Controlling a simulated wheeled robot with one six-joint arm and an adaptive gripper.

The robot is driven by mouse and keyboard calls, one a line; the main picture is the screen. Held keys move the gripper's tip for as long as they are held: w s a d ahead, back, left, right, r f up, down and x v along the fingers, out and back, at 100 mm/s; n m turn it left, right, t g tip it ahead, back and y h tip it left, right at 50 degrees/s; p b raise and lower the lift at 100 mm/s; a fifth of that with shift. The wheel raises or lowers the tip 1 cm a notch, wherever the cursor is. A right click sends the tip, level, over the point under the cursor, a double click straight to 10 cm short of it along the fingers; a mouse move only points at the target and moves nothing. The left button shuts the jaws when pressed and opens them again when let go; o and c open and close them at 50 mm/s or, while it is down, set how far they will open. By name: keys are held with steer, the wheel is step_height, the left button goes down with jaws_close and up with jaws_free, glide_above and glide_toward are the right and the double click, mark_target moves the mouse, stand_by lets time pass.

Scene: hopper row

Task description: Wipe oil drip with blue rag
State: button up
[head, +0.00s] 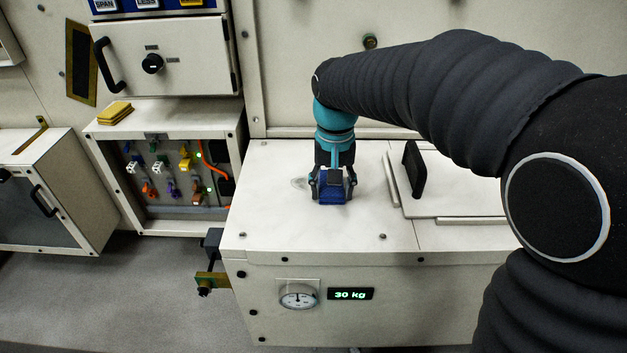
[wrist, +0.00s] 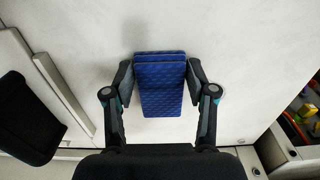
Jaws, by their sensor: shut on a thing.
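The blue rag (head: 332,193) is a folded, quilted pad on or just above the white top of the hopper cabinet (head: 270,215). My gripper (head: 332,182) points down and is shut on it. In the wrist view, the rag (wrist: 161,90) sits between both fingers of my gripper (wrist: 160,78). I cannot tell whether the rag touches the surface. A faint greyish, ring-like smear (head: 298,183), perhaps the oil drip, lies just left of my gripper in the head view. I cannot make it out in the wrist view.
A hatch lid (head: 455,190) with a black handle (head: 413,170) is right of my gripper. An open connector box (head: 170,175) with coloured plugs is at left, with yellow pads (head: 115,112) on top. A display (head: 350,294) reads 30 kg. The cabinet top's front-left is clear.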

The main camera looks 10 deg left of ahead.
mark_target(294, 200)
stand_by(0.8)
steer(key=shift+a, duration=0.15)
steer(key=shift+s+a, duration=0.25)
steer(key=shift+a, duration=0.8)
steer(key=shift+s+a, duration=0.25)
steer(key=shift+a, duration=0.75)
steer(key=shift+s+a+f, duration=0.1)
steer(key=shift+s+a, duration=0.1)
steer(key=shift+a, duration=0.55)
steer(key=shift+s+a+f, duration=0.1)
steer(key=shift+s+a, duration=0.1)
steer(key=shift+a, duration=0.55)
steer(key=shift+r, duration=0.15)
